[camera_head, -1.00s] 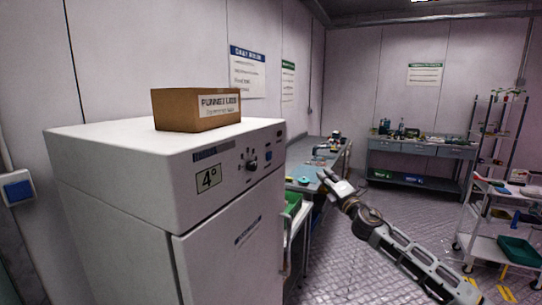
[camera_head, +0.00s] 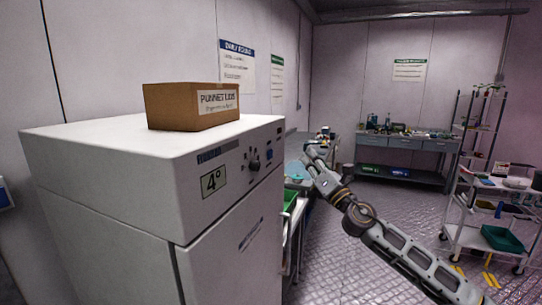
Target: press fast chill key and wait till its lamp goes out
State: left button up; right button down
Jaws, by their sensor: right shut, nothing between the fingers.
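A white fridge (camera_head: 110,150) stands at the left with a control panel along the top of its front. The panel has a display reading 4° (camera_head: 214,180), a dark knob (camera_head: 254,165) and a small blue key (camera_head: 269,154) near its right end. Whether any lamp is lit is too small to tell. My right gripper (camera_head: 308,156) is shut and empty, to the right of the panel and apart from it in the picture. My left gripper is not in view.
A cardboard box labelled punnet lids (camera_head: 165,108) sits on the fridge top. A bench (camera_head: 300,184) with a green crate (camera_head: 290,200) stands beyond the fridge. A grey workbench (camera_head: 400,178) is at the back, and a white trolley (camera_head: 470,238) at the right. The floor between is clear.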

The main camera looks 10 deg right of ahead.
aim_at(270, 154)
jog(key=shift+d+r+n, duration=0.1)
jog(key=shift+d+n, duration=0.05)
jog(key=shift+n, duration=1.55)
jog(key=w+a+p, duration=0.2)
jog(key=w+a, duration=0.3)
jog(key=a, duration=0.2)
jog(key=shift+a, duration=0.15)
